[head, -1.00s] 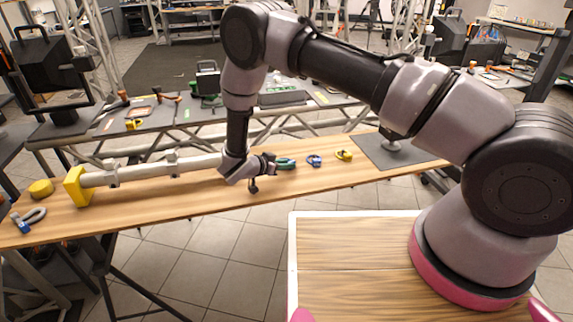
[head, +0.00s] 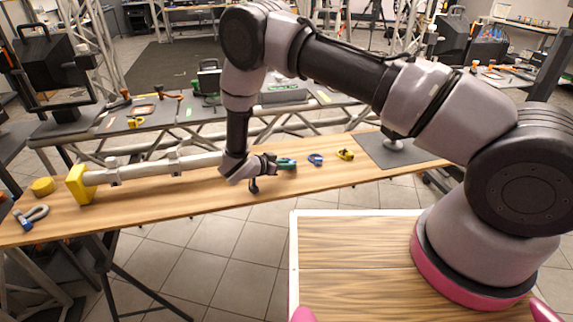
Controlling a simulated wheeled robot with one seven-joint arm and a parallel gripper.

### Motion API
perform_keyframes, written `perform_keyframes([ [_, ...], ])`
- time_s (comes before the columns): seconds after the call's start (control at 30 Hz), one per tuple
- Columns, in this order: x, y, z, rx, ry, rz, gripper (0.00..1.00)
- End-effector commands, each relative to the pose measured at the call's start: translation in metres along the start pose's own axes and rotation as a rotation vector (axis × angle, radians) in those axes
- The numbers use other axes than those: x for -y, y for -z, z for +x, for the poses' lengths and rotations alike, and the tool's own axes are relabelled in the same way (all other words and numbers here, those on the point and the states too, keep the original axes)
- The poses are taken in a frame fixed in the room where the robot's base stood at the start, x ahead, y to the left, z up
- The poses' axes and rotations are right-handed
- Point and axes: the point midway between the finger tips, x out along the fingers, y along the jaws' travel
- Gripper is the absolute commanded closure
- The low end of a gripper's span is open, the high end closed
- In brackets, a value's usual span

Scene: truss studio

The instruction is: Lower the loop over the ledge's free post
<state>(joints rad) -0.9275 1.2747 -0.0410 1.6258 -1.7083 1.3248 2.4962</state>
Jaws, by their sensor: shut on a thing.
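My gripper (head: 268,166) is low over the wooden ledge (head: 215,198), near its middle. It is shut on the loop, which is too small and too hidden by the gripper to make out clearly. A teal piece (head: 287,163) shows just right of the jaws; I cannot tell whether it touches them. A pale bar (head: 140,170) with a yellow end block (head: 78,186) runs along the ledge left of my gripper and carries short upright stubs. I cannot tell which post is the free one.
A blue ring-like piece (head: 316,159) and a yellow one (head: 345,154) lie right of my gripper. A yellow disc (head: 42,187) and a grey shackle with a blue part (head: 31,217) lie at the far left. The ledge's front strip is mostly clear.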

Motion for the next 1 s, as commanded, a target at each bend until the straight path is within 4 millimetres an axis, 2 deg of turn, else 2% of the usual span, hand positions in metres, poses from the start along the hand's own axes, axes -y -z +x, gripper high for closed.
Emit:
perform_keyframes([
  [0.17, 0.000, 0.000, 0.000, 0.000, 0.000, 0.000, 1.00],
  [0.2, 0.000, 0.000, 0.000, 0.000, 0.000, 0.000, 0.61],
  [0.27, 0.000, 0.000, 0.000, 0.000, 0.000, 0.000, 0.41],
  [0.67, 0.002, 0.000, -0.005, 0.000, 0.004, 0.001, 0.41],
  [0.77, 0.002, 0.000, -0.018, 0.001, 0.007, 0.001, 0.41],
  [1.0, 0.001, 0.000, -0.067, 0.001, 0.005, 0.000, 0.41],
])
